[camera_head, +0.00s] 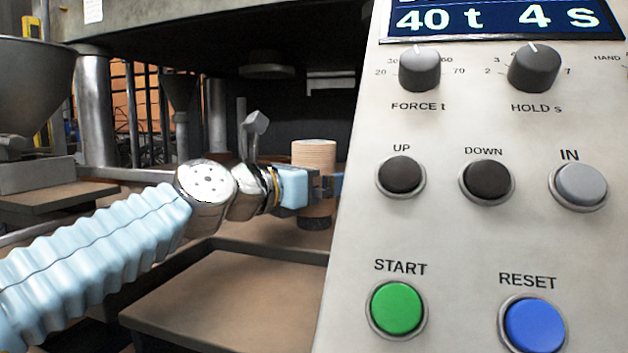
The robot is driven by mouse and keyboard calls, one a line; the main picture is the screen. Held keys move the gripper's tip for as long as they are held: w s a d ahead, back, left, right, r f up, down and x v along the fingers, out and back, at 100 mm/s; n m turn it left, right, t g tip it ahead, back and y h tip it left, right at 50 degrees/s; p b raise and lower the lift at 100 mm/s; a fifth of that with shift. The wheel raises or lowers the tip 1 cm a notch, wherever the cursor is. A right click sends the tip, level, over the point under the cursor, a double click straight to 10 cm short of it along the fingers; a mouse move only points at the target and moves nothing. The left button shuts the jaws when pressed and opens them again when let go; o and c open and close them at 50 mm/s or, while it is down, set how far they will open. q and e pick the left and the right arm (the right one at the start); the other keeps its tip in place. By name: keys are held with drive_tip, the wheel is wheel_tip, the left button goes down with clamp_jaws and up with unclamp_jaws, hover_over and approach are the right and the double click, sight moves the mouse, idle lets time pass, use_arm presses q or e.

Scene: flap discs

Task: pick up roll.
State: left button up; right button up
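The roll (314,153) is a tan, upright cylinder with fine bands around its top, standing left of the control panel. A dark round piece shows directly below it. My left arm comes in from the left in a pale blue ribbed sleeve. My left gripper (325,187) is at the roll's middle height, with a dark finger across its near side. The far finger is hidden, so I cannot tell whether the gripper is closed on the roll or only around it. My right gripper is not in view.
A large control panel (468,255) with knobs, buttons and a display reading 40 t and 4 s fills the right side, close to the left gripper. A brown tray (235,300) lies below. A metal funnel (35,85) stands at left. Dark press structure is overhead.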

use_arm(q)
drive_tip(key=c, duration=1.4)
drive_tip(key=shift+r, duration=0.1)
